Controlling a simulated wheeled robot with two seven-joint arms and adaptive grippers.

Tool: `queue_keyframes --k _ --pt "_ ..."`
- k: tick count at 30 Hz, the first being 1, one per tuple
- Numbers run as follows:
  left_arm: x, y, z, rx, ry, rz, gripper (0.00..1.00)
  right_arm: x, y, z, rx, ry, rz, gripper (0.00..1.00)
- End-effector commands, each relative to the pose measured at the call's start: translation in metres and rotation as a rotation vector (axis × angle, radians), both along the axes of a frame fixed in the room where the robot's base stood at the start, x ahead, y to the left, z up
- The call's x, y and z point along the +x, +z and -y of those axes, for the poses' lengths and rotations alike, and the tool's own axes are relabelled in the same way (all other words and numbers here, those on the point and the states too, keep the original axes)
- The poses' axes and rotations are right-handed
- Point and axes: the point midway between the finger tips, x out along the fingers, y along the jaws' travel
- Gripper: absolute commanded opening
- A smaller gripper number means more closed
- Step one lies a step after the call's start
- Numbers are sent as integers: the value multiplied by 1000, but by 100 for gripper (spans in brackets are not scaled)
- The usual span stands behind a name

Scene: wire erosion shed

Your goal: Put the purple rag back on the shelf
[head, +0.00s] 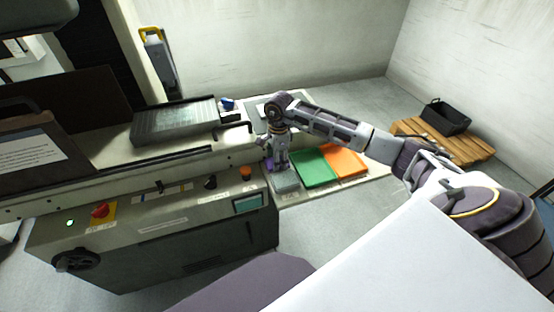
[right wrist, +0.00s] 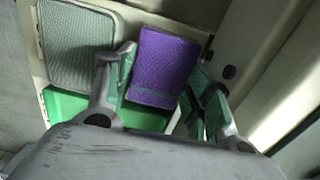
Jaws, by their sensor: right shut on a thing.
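The purple rag (right wrist: 163,65) is a flat textured rectangle between the fingers of my right gripper (right wrist: 165,85) in the right wrist view. The gripper is shut on it. In the head view my right gripper (head: 279,162) points down at the near left end of a pale shelf (head: 290,197), and only a sliver of the purple rag (head: 269,165) shows beside it. A grey rag (head: 286,182), a green rag (head: 315,167) and an orange rag (head: 345,161) lie on the shelf. I cannot tell whether the purple rag touches the shelf. My left gripper is not in view.
A large machine (head: 150,235) with a control panel and knobs stands left of the shelf. A ribbed grey block (head: 175,122) lies on its top. A black crate (head: 446,117) sits on a wooden pallet (head: 475,147) at the right. Open floor lies between.

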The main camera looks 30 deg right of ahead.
Motion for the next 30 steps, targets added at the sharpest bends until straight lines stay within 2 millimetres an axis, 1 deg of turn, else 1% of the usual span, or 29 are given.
queue_keyframes --k 12,13,15,24,30 --pt "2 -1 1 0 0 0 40 0 -3 0 0 0 0 31" --pt "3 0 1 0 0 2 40 0 -2 0 0 0 0 55" --pt "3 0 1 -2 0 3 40 0 -2 0 0 0 0 62" --pt "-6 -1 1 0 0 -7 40 0 -2 0 0 0 0 62" --pt "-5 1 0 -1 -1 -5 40 0 1 0 0 0 0 62"
